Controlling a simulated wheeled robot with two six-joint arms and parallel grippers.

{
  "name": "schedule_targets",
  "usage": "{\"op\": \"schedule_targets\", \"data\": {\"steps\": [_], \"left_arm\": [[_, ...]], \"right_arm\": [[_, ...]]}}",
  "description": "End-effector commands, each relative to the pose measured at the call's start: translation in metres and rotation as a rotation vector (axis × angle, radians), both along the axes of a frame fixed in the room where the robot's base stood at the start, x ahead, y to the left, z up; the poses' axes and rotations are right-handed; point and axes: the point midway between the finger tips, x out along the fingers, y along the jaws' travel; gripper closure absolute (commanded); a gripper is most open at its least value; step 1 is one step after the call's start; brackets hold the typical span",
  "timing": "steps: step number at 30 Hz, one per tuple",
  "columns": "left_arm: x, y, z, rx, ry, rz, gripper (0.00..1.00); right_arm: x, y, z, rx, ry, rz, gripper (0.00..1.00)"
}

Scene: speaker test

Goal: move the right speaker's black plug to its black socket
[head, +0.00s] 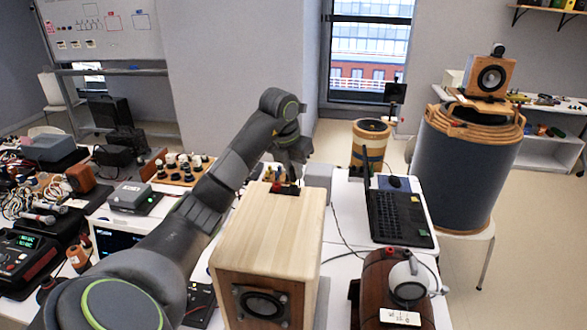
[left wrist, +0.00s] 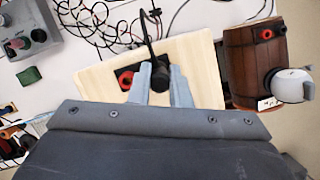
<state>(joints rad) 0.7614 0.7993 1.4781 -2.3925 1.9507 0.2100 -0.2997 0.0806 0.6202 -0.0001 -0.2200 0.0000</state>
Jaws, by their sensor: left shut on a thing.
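A light wooden speaker box (head: 270,225) stands upright on the white table, its round driver (head: 262,303) facing me. On its top is a black terminal plate (left wrist: 183,52) with a red-ringed socket (left wrist: 126,80); the plate also shows in the head view (head: 285,189). My left gripper (left wrist: 160,82) points down over this plate, shut on a black plug (left wrist: 160,76) with a black cable (left wrist: 147,36). The plug is beside the red socket. The black socket is not clearly visible, and I cannot tell whether the plug is seated. My right gripper is not in view.
Right of the box stands a dark wooden barrel (left wrist: 238,62) with a small black-and-red terminal panel (left wrist: 265,33) and a white rounded thing (head: 408,278). A laptop (head: 398,218) is behind it. Loose cables (left wrist: 95,22) and electronics crowd the left.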

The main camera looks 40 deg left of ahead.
Motion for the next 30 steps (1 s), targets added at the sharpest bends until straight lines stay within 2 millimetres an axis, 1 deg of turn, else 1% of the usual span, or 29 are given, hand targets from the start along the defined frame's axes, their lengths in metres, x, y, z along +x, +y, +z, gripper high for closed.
{"op": "schedule_targets", "data": {"steps": [8, 30], "left_arm": [[0.0, 0.0, 0.0, 0.0, 0.0, 0.0, 1.0], [0.0, 0.0, -0.014, 0.0, 0.001, 0.0, 1.0]], "right_arm": [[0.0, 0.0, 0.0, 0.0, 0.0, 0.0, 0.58], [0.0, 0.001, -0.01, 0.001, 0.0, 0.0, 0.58]]}}
